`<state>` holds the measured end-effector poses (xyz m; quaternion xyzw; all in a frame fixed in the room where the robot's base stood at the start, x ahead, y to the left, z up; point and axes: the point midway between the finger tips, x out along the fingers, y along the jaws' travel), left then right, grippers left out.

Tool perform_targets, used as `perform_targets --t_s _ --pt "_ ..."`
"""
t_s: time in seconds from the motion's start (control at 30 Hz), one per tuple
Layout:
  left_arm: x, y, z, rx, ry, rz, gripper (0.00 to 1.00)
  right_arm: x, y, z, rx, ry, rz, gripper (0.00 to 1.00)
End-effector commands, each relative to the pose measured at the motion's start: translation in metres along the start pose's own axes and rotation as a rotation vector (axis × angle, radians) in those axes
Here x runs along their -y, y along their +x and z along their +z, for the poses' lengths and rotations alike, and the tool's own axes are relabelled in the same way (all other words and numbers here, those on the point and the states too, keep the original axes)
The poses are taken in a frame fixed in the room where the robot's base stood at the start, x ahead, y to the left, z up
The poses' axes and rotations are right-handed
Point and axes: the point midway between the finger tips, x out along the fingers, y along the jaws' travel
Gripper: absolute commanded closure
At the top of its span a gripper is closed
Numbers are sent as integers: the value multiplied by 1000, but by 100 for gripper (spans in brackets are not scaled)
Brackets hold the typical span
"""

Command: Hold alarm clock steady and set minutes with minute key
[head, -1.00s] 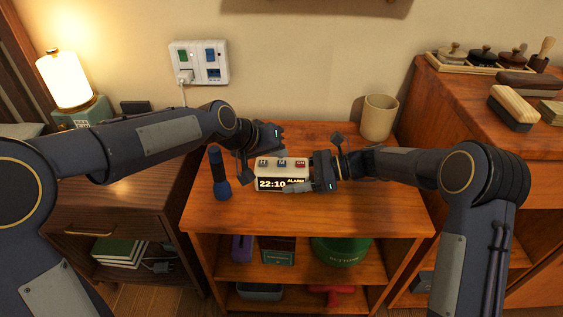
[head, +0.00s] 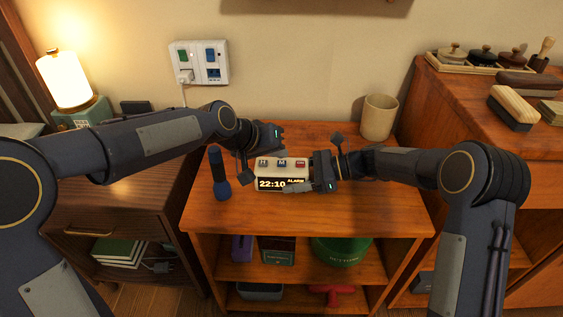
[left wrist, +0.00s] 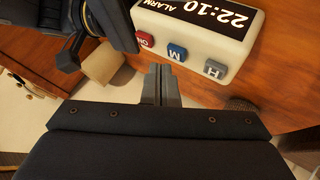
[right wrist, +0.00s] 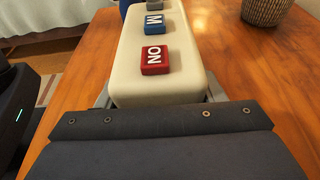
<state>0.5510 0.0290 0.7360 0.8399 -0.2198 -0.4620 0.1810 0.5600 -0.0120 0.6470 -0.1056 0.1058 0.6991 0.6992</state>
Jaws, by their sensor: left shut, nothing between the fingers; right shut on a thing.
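The cream alarm clock (head: 270,173) stands on the wooden shelf top, its display reading 22:10 ALARM. On top are a grey H key (left wrist: 215,69), a blue M key (left wrist: 176,53) and a red ON key (right wrist: 155,60). My right gripper (head: 304,178) is shut on the clock's right end, one finger across the lower front. My left gripper (left wrist: 161,85) is shut and empty, pointing down at the clock's back side. In the left wrist view its tips appear just short of the M key; contact is not visible. In the head view its fingertips are largely hidden.
A blue flashlight (head: 219,175) stands close left of the clock. A beige cup (head: 379,117) stands at the back right. A woven basket (right wrist: 268,10) shows in the right wrist view. The shelf top in front of the clock is clear.

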Motion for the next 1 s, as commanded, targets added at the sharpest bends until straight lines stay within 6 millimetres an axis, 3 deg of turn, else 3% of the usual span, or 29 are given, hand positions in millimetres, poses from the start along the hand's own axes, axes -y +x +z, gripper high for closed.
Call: perform_targets --t_s 1.0 --pt "6 9 7 1 -1 0 100 0 0 1 2 -1 0 51"
